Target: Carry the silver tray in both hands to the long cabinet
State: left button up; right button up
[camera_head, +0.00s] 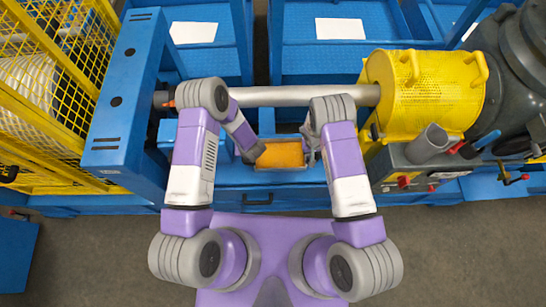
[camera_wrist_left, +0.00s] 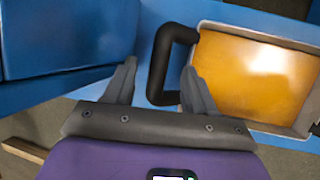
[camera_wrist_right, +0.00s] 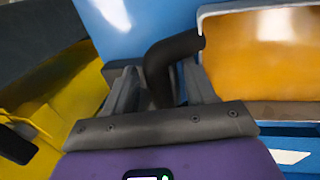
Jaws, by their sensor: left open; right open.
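The silver tray (camera_head: 280,168) sits on a blue surface in the middle of the head view, its inside orange. Its light metal rim (camera_wrist_left: 270,128) shows at the right of the left wrist view. My left gripper (camera_wrist_left: 160,66) is open, with its fingers on either side of the tray's black left handle (camera_wrist_left: 160,75). My right gripper (camera_wrist_right: 158,68) is open, with the black right handle (camera_wrist_right: 170,52) between its fingers. The wrist views do not show clearly whether the fingers touch the handles. In the head view, the grippers are partly hidden by my arms.
A thick grey shaft (camera_head: 280,96) runs across above the tray. A yellow perforated guard (camera_head: 425,95) stands at right and a tall blue frame (camera_head: 122,95) at left, beside yellow mesh. Blue benches (camera_head: 345,58) lie behind. Grey floor is open in front. I cannot pick out the long cabinet surely.

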jog(key=shift+r, duration=0.15)
pick_arm(q)
jog(key=v, duration=0.5)
jog(key=shift+s+r, duration=0.15)
jog(key=shift+r, duration=0.2)
pick_arm(e)
jog(key=v, duration=1.1)
jog(key=shift+r, duration=0.35)
jog(key=shift+s+a+f, duration=0.1)
